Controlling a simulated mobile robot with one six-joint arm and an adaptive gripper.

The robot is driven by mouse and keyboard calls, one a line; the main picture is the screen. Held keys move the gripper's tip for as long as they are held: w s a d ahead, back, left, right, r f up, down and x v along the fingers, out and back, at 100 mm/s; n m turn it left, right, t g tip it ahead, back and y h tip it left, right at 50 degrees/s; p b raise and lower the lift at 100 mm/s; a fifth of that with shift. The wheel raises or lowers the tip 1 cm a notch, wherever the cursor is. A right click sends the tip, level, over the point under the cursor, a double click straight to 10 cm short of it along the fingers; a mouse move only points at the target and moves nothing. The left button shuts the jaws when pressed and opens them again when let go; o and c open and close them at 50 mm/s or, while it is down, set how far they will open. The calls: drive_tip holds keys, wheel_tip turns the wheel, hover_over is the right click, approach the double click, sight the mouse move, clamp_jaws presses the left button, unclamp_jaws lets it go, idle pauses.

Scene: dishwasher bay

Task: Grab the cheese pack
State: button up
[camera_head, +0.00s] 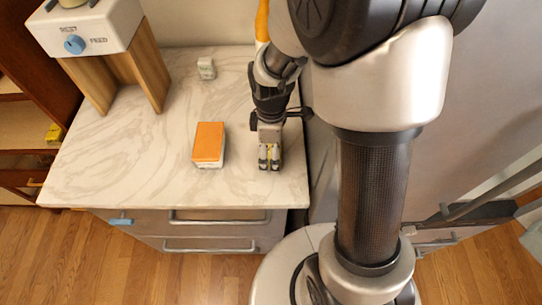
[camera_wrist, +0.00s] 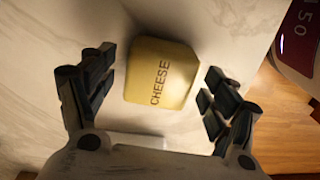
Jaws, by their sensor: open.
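The cheese pack (camera_wrist: 163,73) is a yellow block with the word CHEESE on it, lying on the marble-patterned counter in the wrist view. My gripper (camera_wrist: 158,92) is open, with one dark finger on the left of the pack and one on the right. Gaps show between the fingers and the pack, and nothing is gripped. In the head view my gripper (camera_head: 269,158) is low over the counter's right front part. Only a little yellow shows between its fingers there, and the rest of the pack is hidden.
A box with an orange top (camera_head: 208,141) stands just left of my gripper. A small whitish box (camera_head: 206,68) is farther back. A white appliance on wooden legs (camera_head: 88,28) stands at the back left. The counter (camera_head: 130,165) is clear at front left; its right edge is close.

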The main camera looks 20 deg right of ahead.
drive_tip(key=shift+f, duration=0.7)
drive_tip(key=shift+r, duration=0.1)
drive_tip(key=shift+c, duration=0.2)
drive_tip(key=c, duration=1.3)
drive_tip(key=shift+r, duration=0.1)
